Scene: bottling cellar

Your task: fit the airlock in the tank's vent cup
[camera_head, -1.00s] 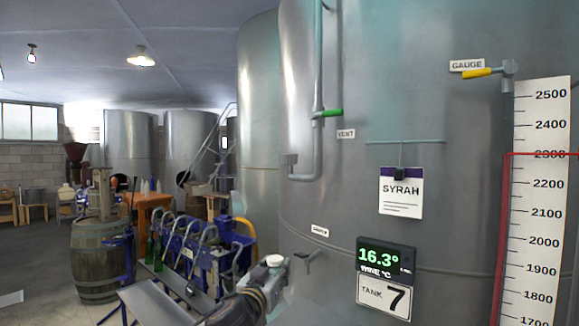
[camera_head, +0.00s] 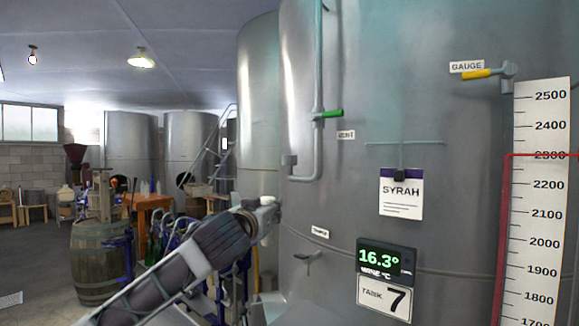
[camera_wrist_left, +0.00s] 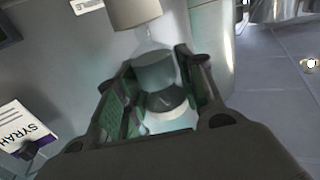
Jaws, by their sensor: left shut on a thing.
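My left gripper (camera_head: 262,214) reaches in from the lower left, in front of the tank (camera_head: 370,60). In the left wrist view its fingers (camera_wrist_left: 158,92) are shut on the airlock, which has a clear body (camera_wrist_left: 153,70) and a beige lower end (camera_wrist_left: 136,12). That view is roughly upside down. The airlock's white top (camera_head: 267,200) shows at the gripper's tip in the head view. The grey vent cup (camera_head: 290,159) is at the end of the bent vent pipe (camera_head: 319,150), above and slightly right of the gripper, apart from it. My right gripper is not in view.
A green valve handle (camera_head: 328,114) sits on the vent pipe. A small tap (camera_head: 308,258), the temperature display (camera_head: 385,260) and the SYRAH card (camera_head: 401,194) are on the tank front. A barrel (camera_head: 97,262) stands at the left.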

